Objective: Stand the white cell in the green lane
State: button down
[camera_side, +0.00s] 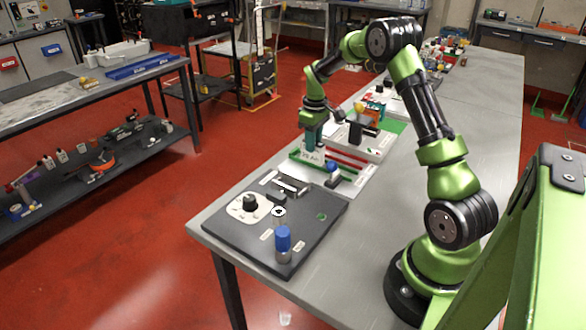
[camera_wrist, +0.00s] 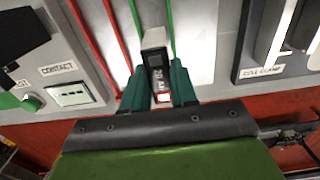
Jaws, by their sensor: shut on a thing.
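The white cell (camera_wrist: 154,40) is between the teal fingers of my gripper (camera_wrist: 158,86) in the wrist view. It has a pale top and a dark printed face with a small red-edged white patch. My gripper is shut on it. The green lane (camera_wrist: 172,28) shows as two thin green rails, and the cell appears over the space between them. In the side view my gripper (camera_side: 313,142) points down at the green-railed part of the board (camera_side: 296,158). I cannot tell whether the cell's lower end touches the lane floor.
A red-railed lane (camera_wrist: 103,40) lies left of the green one in the wrist view. A plate labelled CONTACT (camera_wrist: 70,94) is at left, and a clamp panel (camera_wrist: 262,72) at right. A dark plate with a knob (camera_side: 250,203) and a blue-topped cylinder (camera_side: 283,240) stands nearer in the side view.

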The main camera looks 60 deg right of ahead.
jog(key=shift+f, duration=0.15)
dwell(0.5)
jog(key=c, duration=0.8)
grip_release()
notch_tip(320, 180, up, 17)
jog(key=shift+f, duration=0.1)
jog(key=s+a+r+m+t, duration=0.1)
jog(key=s+a+t, duration=0.1)
jog(key=s+a, duration=0.4)
jog(key=s+a+m+t+y, duration=0.1)
jog(key=s+a, duration=0.5)
jog(key=a, duration=0.7)
jog(key=s+a+r+m+t+y, duration=0.1)
jog(key=s+a+m+t, duration=0.1)
jog(key=s+a+t, duration=0.2)
jog(key=s+a, duration=0.3)
jog(key=a, duration=0.2)
jog(key=shift+a+r, duration=0.25)
jog(key=shift+r, duration=0.1)
